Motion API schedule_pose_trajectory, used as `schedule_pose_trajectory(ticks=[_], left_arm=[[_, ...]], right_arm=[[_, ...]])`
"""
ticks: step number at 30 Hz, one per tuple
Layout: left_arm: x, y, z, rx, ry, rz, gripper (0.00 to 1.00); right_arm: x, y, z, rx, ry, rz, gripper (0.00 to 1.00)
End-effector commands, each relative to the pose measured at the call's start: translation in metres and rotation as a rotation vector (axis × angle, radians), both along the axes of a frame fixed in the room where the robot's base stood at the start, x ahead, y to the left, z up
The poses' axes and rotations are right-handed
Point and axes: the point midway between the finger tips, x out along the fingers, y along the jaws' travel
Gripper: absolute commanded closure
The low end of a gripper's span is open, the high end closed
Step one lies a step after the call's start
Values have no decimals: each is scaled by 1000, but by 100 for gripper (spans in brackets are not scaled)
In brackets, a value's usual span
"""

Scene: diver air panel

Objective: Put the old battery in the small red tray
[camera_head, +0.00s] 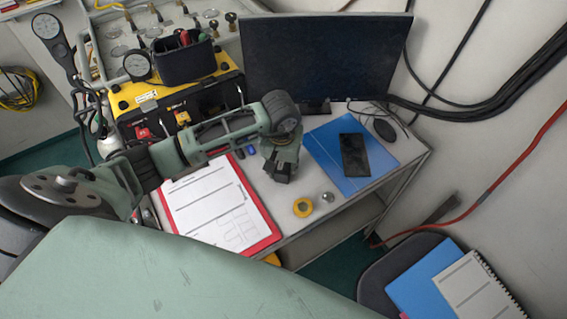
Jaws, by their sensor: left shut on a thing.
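My left arm comes in from the left and reaches over the table. Its gripper (280,175) points down above the table between the clipboard and the blue folder. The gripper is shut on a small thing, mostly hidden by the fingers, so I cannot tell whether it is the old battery. I cannot pick out the small red tray for certain. A small red piece (143,133) shows at the front of the open yellow case (124,98). My right gripper is not in view.
A monitor (325,57) stands behind. A chair (375,285) is at lower right.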

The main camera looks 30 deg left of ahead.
Motion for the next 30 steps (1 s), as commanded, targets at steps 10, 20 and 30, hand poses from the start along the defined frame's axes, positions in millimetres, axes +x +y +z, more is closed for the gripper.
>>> schedule_pose_trajectory(ticks=[10, 20, 30], left_arm=[[0, 0, -2, 0, 0, 0, 47], [0, 0, 3, 0, 1, 0, 47], [-5, -1, 62, 1, -9, -1, 47]], right_arm=[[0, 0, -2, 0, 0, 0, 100], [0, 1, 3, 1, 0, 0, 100], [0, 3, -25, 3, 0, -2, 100]])
